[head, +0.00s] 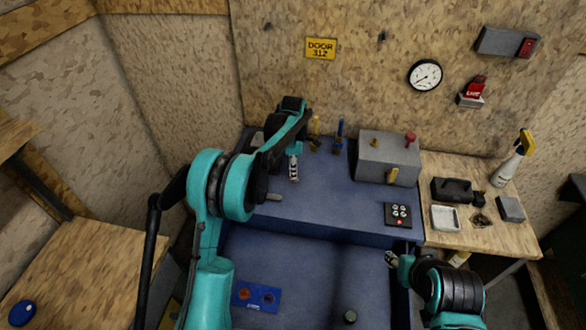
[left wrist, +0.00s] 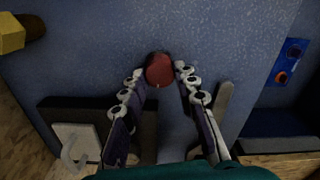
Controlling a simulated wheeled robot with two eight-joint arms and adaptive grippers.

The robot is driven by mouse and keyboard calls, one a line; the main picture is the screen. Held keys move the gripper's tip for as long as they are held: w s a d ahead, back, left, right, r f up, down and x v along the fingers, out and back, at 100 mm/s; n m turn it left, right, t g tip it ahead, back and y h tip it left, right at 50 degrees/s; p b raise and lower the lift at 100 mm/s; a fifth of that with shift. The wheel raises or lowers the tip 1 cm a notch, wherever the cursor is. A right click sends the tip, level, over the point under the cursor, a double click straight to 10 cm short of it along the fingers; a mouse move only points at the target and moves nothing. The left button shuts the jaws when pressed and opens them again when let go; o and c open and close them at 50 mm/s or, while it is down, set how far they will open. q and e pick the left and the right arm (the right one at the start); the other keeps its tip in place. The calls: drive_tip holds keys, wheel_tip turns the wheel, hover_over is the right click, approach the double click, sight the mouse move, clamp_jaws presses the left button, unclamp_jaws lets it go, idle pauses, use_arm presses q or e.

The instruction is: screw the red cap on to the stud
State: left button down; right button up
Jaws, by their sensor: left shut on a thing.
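My left gripper (head: 293,172) points down above the blue worktop. In the left wrist view (left wrist: 160,78) its fingertips are closed on the sides of the round, dark red cap (left wrist: 160,70). In the head view the cap is too small or hidden to make out. A grey box (head: 377,163) stands to the right of this gripper. A small brass-coloured post (head: 375,143), perhaps the stud, rises from its top, apart from the cap. My right gripper (head: 392,258) is low at the right, by the worktop's edge; its fingers are too small to judge.
A red knob (head: 410,138) and a yellow handle (head: 392,176) are on the box. A black button panel (head: 398,214) lies in front of it. Yellow (head: 315,132) and blue (head: 339,135) tools stand behind my left gripper. A grey bar (left wrist: 222,101) lies beside it. The middle worktop is clear.

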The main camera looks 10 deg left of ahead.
use_arm(q)
drive_tip(key=m, duration=1.9)
drive_tip(key=c, duration=1.1)
unclamp_jaws()
drive_tip(key=shift+c, duration=0.8)
